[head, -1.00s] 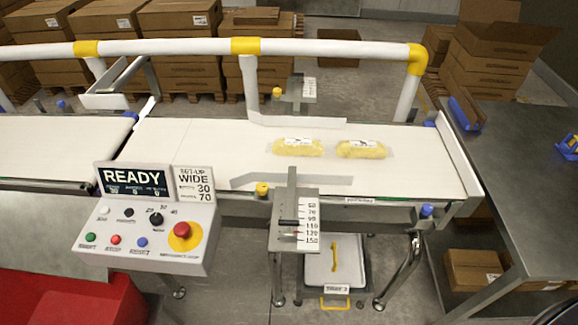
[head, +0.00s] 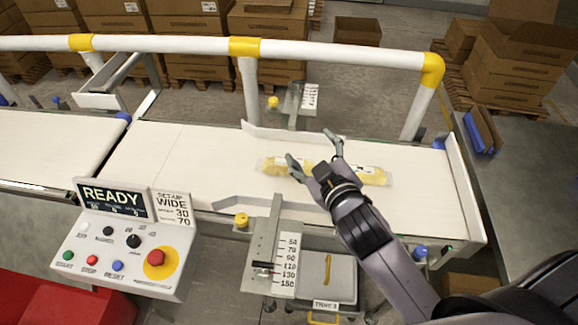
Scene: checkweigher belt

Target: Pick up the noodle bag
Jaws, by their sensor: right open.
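The right noodle bag (head: 374,176) is partly hidden behind my right gripper. My right gripper (head: 312,148) is open over the belt, with its fingers above and around the gap between the bags. I cannot tell whether a finger touches either bag. My left gripper is not in view.
The white belt (head: 170,160) is clear left of the bags. A control panel (head: 125,240) reading READY stands at front left. A white rail (head: 340,52) runs behind the belt. A scale plate (head: 285,255) and a tray (head: 325,275) are in front. A metal table (head: 530,190) is at right.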

